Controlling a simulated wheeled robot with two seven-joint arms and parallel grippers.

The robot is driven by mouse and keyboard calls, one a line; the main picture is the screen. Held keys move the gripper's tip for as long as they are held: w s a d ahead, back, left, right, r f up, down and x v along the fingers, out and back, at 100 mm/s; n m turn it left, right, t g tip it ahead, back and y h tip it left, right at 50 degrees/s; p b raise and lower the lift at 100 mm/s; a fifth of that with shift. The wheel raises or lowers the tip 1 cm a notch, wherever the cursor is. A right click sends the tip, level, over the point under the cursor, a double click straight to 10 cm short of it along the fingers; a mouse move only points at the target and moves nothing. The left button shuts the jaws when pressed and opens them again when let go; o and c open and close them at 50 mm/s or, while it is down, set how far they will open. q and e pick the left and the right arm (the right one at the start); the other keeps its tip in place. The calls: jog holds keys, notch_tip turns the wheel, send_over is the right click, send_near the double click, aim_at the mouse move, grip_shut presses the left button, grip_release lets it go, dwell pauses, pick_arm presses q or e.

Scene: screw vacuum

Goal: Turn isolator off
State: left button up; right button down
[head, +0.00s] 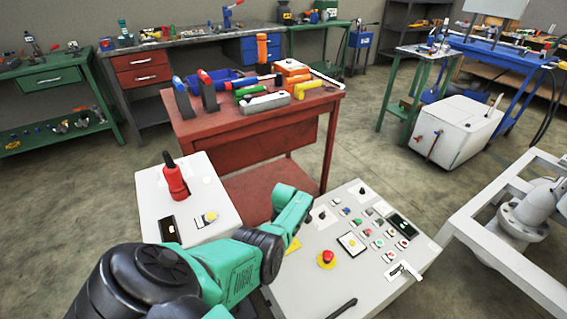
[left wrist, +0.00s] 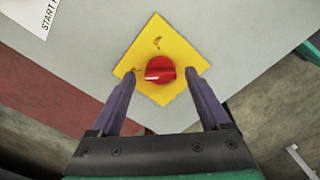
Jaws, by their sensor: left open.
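The isolator is a red rotary knob (left wrist: 160,69) on a yellow diamond plate (left wrist: 158,38), set on a light grey panel, in the left wrist view. A lighter bar crosses the knob's face, lying roughly level in that picture. My left gripper (left wrist: 160,84) is open, with one dark finger on each side of the knob and a gap to it on both sides. I cannot tell how far the fingertips are above the plate. In the head view a bit of yellow plate (head: 293,246) shows beside my green left arm. The arm hides the knob and gripper there. My right gripper is not in view.
The control console (head: 316,273) carries a red emergency button (head: 327,258), several small buttons and a black handle. A white box (head: 206,184) with a red-and-black part stands left. A red tool table (head: 236,128) is behind, and a white frame (head: 474,262) at right.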

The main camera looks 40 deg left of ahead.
pick_arm(q)
notch_tip(320, 180, up, 14)
jog(key=p, duration=0.6)
jog(key=shift+f, duration=0.15)
